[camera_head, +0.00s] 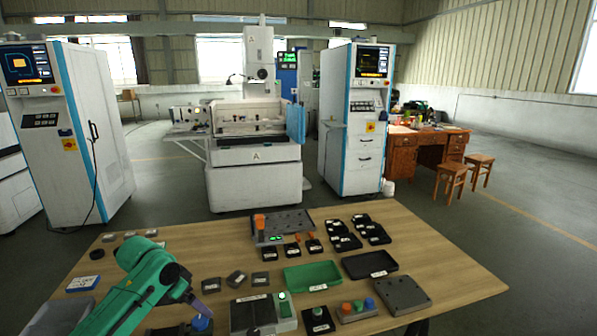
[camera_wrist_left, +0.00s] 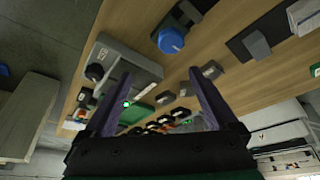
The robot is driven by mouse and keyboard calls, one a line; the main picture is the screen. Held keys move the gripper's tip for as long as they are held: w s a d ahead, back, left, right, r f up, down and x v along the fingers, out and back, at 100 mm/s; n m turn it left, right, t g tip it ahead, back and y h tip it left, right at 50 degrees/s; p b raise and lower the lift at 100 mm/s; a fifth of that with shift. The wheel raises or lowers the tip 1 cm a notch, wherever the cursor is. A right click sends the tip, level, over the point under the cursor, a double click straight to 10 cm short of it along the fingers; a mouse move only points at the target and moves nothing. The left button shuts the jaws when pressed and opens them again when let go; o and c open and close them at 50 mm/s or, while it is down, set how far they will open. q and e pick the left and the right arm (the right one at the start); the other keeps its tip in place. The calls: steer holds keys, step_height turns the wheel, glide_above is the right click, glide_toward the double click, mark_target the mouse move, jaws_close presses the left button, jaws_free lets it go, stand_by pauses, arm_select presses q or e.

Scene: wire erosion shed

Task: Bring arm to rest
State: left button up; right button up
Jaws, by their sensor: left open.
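My left arm (camera_head: 140,291) is green and comes in from the lower left, over the near left part of the wooden table (camera_head: 200,245). My left gripper (camera_head: 202,308) is above the table's near edge, close to a blue knob (camera_head: 200,323). In the left wrist view, the two fingers of this gripper (camera_wrist_left: 160,88) stand wide apart with nothing held between them. The blue knob (camera_wrist_left: 171,40) also shows there, beyond the fingertips and apart from them.
A grey control box (camera_head: 253,315) stands right of the gripper. A green tray (camera_head: 312,276), a black tray (camera_head: 369,264) and a button box (camera_head: 357,311) lie further right. Several small dark blocks lie mid-table. The table is fairly bare at the back left.

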arm_select(q)
steer(key=shift+m, duration=0.4)
steer(key=s+d+f, duration=0.1)
steer(key=f, duration=0.1)
steer(key=s+d+f, duration=0.1)
steer(key=d, duration=0.1)
steer(key=s+d+f, duration=0.1)
steer(key=d+f, duration=0.1)
steer(key=shift+d+f, duration=0.15)
steer(key=shift+f, duration=0.15)
steer(key=s+d+f, duration=0.4)
steer(key=s, duration=0.4)
steer(key=s+a+f+n+y, duration=0.1)
steer(key=s+a+n, duration=0.2)
steer(key=s, duration=0.4)
steer(key=s+a+n+y, duration=0.15)
steer(key=s+a, duration=0.25)
steer(key=s, duration=0.4)
step_height(320, 180, down, 21)
steer(key=s+g, duration=0.1)
steer(key=s+a+f+g, duration=0.1)
steer(key=s+a+f, duration=0.1)
steer(key=s+f, duration=1.4)
steer(key=shift+s+a+f+g, duration=0.25)
steer(key=shift+s+f+g, duration=0.15)
steer(key=shift+s, duration=0.4)
arm_select(e)
steer(key=shift+w, duration=1)
